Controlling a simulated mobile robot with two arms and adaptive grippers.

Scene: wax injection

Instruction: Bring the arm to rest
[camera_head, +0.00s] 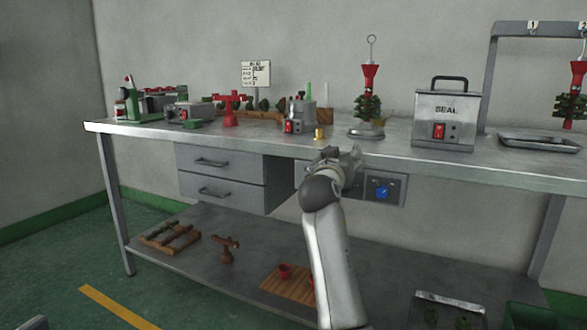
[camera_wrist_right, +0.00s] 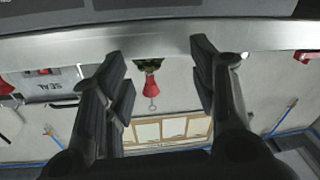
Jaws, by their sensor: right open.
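My right arm rises from the bottom of the head view, and its gripper (camera_head: 340,158) is in front of the workbench's front edge, near the blue-knob panel. In the right wrist view, the gripper (camera_wrist_right: 160,85) has its two dark fingers wide apart with nothing between them. Behind the gap, a red funnel-shaped piece with green parts (camera_wrist_right: 151,88) shows upside down, farther off. My left gripper does not show in either view.
The workbench (camera_head: 450,165) holds a SEAL box (camera_head: 446,115), a red and green wax tree (camera_head: 368,90), a metal tray (camera_head: 538,142) and small machines at left. A hanging rack (camera_head: 490,70) stands at right. Drawers (camera_head: 220,162) and a lower shelf (camera_head: 215,270) are below. Green floor is open at left.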

